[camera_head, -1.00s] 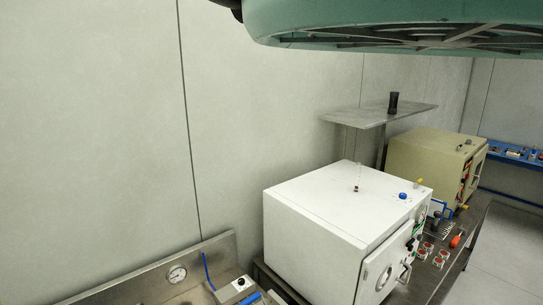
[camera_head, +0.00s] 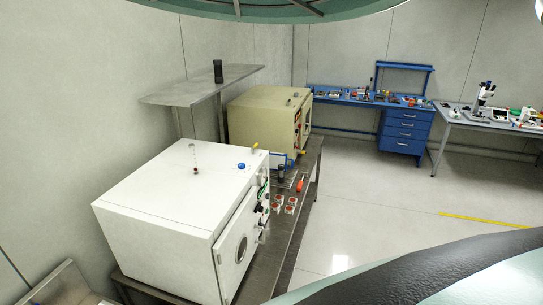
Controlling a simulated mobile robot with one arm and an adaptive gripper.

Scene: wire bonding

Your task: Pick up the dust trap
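I cannot tell for sure which thing is the dust trap. A dark upright cylinder (camera_head: 218,71) stands on the metal wall shelf (camera_head: 165,97). A small thin clear piece with a dark red base (camera_head: 196,170) stands on top of the white oven (camera_head: 130,200). Another dark upright piece (camera_head: 281,173) stands on the bench by a blue frame, too small to make out. My gripper is not in view.
A beige oven (camera_head: 255,115) stands behind the white one on a steel bench (camera_head: 275,240). Several red-and-white round items (camera_head: 290,201) lie beside the ovens. A blue workbench (camera_head: 400,135) and a grey table (camera_head: 455,118) stand at the back. The floor (camera_head: 375,215) between is clear.

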